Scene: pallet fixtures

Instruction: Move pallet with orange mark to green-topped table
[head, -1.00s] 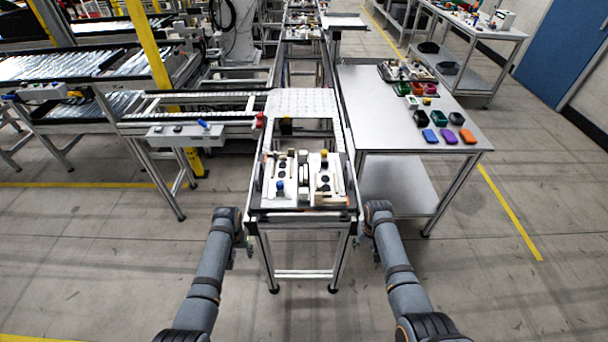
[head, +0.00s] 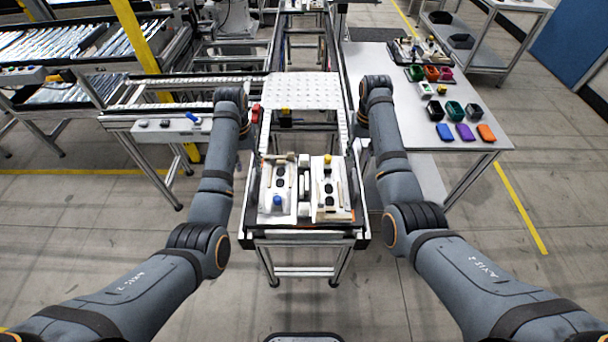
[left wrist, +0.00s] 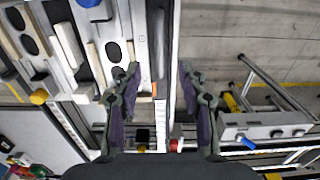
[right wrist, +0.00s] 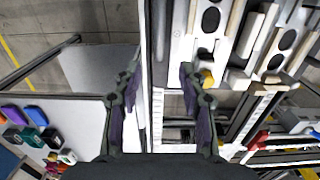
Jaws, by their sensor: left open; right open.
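The pallet (head: 304,217) lies on the end of the conveyor in the head view, with white and beige fixture parts, black ovals and a blue knob on it. A small orange patch (head: 342,214) shows at its front right. In the left wrist view my left gripper (left wrist: 159,70) is open and empty, its fingers straddling the rail at the pallet's side. In the right wrist view my right gripper (right wrist: 160,70) is open and empty, its fingers straddling the rail on the other side. In the head view both grippers are largely hidden by my arms. I see no clearly green tabletop.
A grey table (head: 410,140) stands right of the conveyor, with small coloured bins and blue, purple and orange blocks on it. A white studded plate (head: 302,90) lies behind the pallet. A control box (head: 170,128) is at left. Floor in front is clear.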

